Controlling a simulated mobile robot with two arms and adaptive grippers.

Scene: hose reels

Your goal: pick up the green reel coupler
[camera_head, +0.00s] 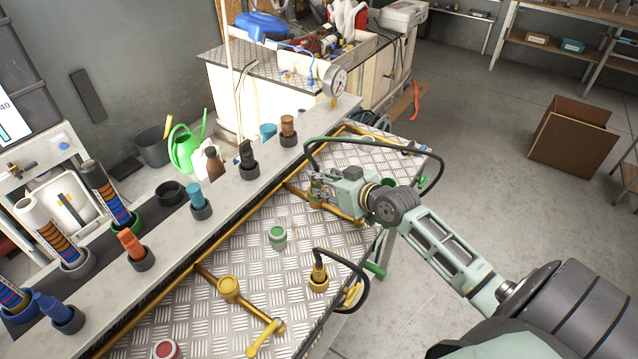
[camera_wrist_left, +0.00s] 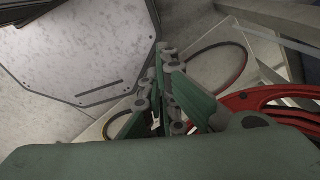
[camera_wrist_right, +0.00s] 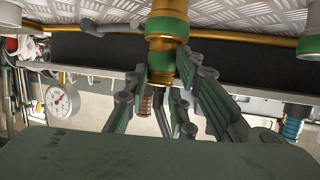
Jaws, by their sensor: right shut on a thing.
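The green reel coupler (camera_wrist_right: 162,60), a brass cylinder with green bands, stands between the fingers of my right gripper (camera_wrist_right: 162,72) in the right wrist view. The fingers are shut on it. In the head view my right gripper (camera_head: 320,190) is over the far part of the metal-plated bench (camera_head: 240,285), and its jaws largely hide the coupler.
A green-topped post (camera_head: 277,236) stands nearer on the plate. A yellow-brass coupler with a black hose (camera_head: 318,277) is at the right edge, and a red-topped post (camera_head: 166,349) at the front. A grey shelf (camera_head: 225,190) holds several couplers. A red reel (camera_wrist_left: 270,100) is beside my left gripper.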

